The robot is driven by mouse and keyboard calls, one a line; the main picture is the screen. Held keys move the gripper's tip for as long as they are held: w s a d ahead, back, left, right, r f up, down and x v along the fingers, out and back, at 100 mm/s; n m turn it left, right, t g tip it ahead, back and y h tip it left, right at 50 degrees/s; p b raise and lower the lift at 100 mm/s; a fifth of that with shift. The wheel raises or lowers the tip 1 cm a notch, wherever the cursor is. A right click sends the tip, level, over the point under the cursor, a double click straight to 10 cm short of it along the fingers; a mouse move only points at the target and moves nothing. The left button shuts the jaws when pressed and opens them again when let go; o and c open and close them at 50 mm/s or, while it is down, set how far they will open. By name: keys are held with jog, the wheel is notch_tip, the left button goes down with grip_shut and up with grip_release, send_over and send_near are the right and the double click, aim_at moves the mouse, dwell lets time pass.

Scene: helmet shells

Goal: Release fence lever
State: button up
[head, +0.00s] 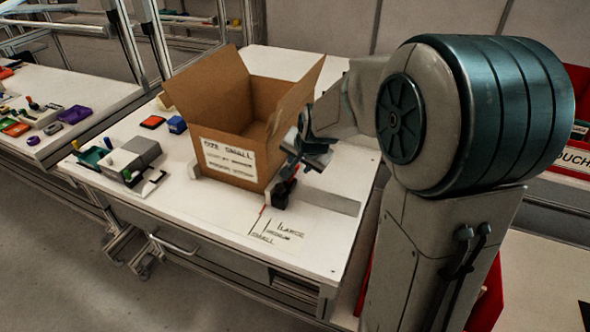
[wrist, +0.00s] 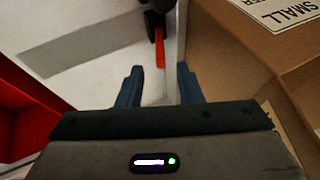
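The fence lever, a black clamp with a red lever (wrist: 160,50), shows at the top middle of the wrist view. In the head view the black clamp (head: 281,194) sits on the table at the box's right front corner. A thin pale fence plate (wrist: 180,40) stands beside the lever, along the box. My gripper (wrist: 159,76) is open, its two blue fingers apart and pointing toward the lever. The red lever's end lies a little beyond the fingertips, and no contact shows. In the head view my gripper (head: 312,158) is above and right of the clamp, partly hidden by my arm.
An open cardboard box (head: 228,160) stands on the white table (head: 220,225), close to my gripper. A grey strip (head: 328,200) lies right of the clamp. A red bin (wrist: 30,115) is at the wrist view's left. The table's front is mostly clear.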

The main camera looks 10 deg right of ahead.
jog(key=x, duration=0.6)
jog(key=shift+w+f, duration=0.15)
jog(key=shift+f, duration=0.1)
grip_shut()
